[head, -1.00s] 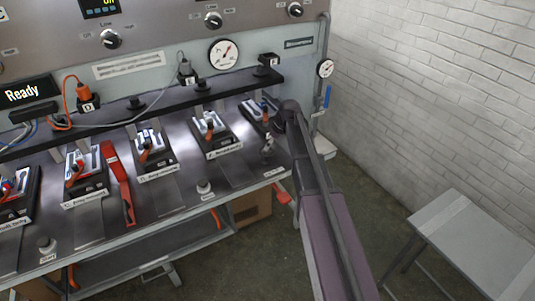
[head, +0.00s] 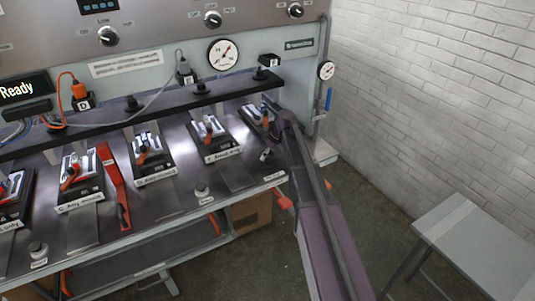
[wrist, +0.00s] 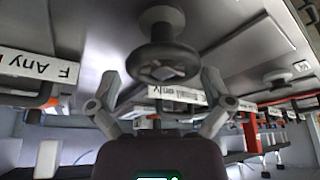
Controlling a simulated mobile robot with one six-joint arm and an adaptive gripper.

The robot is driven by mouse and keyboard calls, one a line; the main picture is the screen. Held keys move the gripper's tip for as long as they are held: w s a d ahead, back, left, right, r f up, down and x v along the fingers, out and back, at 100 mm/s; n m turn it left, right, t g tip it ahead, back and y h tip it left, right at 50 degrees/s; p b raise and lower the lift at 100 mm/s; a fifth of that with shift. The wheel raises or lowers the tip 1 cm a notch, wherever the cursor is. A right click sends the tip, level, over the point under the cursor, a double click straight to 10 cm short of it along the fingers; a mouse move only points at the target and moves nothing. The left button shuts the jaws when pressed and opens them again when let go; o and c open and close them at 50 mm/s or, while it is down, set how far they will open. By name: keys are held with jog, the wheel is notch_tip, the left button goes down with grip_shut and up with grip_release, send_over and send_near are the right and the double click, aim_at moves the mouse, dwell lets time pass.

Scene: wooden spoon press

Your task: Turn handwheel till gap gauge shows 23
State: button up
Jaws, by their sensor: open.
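A dark round handwheel-like knob (wrist: 163,58) on a pale stem is in the wrist view, in front of my gripper (wrist: 160,80). The two grey fingers are spread wide, one on each side of it, and it looks apart from both. In the head view my arm covers most of the area around my gripper. A large white dial (head: 222,54) is on the back panel and a smaller dial (head: 326,70) is at the panel's right end. Their readings are too small to tell, and I cannot tell which is the gap gauge.
Several labelled press stations line the metal bench (head: 180,200); a red lever (head: 114,180) lies between two of them. A black rail (head: 150,108) runs above. A grey side table (head: 465,240) stands at right, with open floor between.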

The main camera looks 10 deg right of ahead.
jog(key=c, duration=0.8)
jog(key=shift+m, duration=0.4)
jog(key=m, duration=0.2)
jog(key=m+t+h, duration=0.1)
jog(key=m, duration=0.1)
jog(key=shift+s+h, duration=0.15)
jog(key=shift+h, duration=0.15)
jog(key=m+h, duration=0.1)
jog(key=m, duration=0.4)
jog(key=shift+t+h, duration=0.4)
jog(key=m+h, duration=0.1)
jog(key=m, duration=0.1)
jog(key=m+h, duration=0.1)
jog(key=m, duration=0.2)
jog(key=shift+a, duration=0.15)
jog(key=m, duration=0.2)
jog(key=m+g+h, duration=0.1)
jog(key=m, duration=0.2)
jog(key=shift+s+h, duration=0.2)
jog(key=shift+h, duration=0.1)
jog(key=shift+g, duration=0.3)
